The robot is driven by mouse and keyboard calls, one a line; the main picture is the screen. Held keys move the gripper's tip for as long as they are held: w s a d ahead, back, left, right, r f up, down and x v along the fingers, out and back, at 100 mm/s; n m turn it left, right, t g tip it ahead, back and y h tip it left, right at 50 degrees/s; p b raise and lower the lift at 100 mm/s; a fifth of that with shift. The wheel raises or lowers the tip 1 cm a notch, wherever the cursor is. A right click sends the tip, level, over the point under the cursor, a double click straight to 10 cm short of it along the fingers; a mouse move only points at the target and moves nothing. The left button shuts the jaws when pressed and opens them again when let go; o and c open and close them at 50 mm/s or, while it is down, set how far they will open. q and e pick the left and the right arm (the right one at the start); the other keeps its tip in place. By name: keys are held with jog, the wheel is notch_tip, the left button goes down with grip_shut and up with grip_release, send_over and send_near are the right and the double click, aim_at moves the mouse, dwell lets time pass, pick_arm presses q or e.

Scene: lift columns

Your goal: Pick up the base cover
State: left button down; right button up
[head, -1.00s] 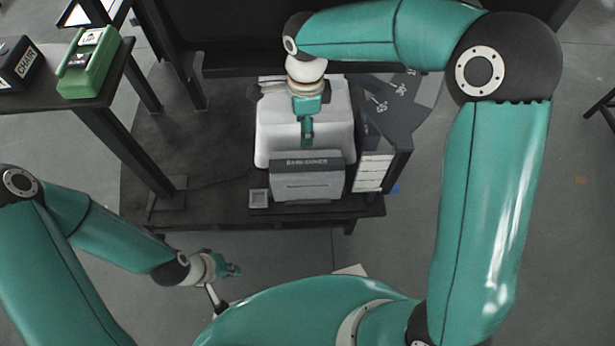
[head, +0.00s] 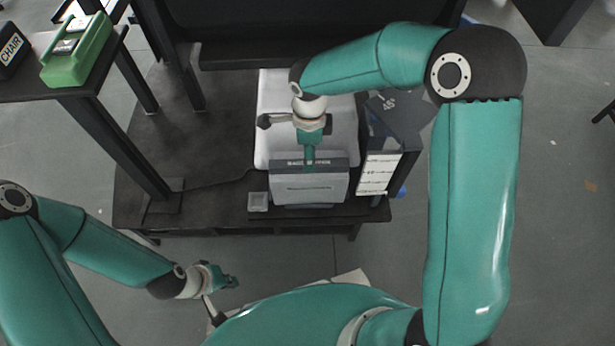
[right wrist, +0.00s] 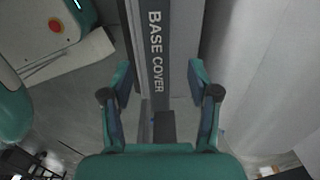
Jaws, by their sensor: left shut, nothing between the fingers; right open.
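The base cover (head: 309,188) is a grey upright box-like panel with a dark lettered top edge. It stands at the front of a white body on the low dark platform. In the right wrist view its strip marked BASE COVER (right wrist: 156,50) runs between my fingers. My right gripper (head: 309,162) is over this top edge in the head view. In the right wrist view my right gripper (right wrist: 160,82) is open, one finger on each side of the strip, with gaps visible. My left gripper (head: 230,282) is shut and empty, low at the front left, away from the cover.
The white body (head: 275,110) stands right behind the cover. A dark angled panel with white labels (head: 378,172) is close on its right. A small grey square dish (head: 258,202) lies to the left. A side table (head: 95,92) holds a green device (head: 78,50).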

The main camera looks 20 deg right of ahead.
aim_at(309, 176)
notch_tip(309, 176, down, 5)
jog(key=shift+s+b, duration=0.1)
jog(key=shift+b, duration=0.9)
grip_shut()
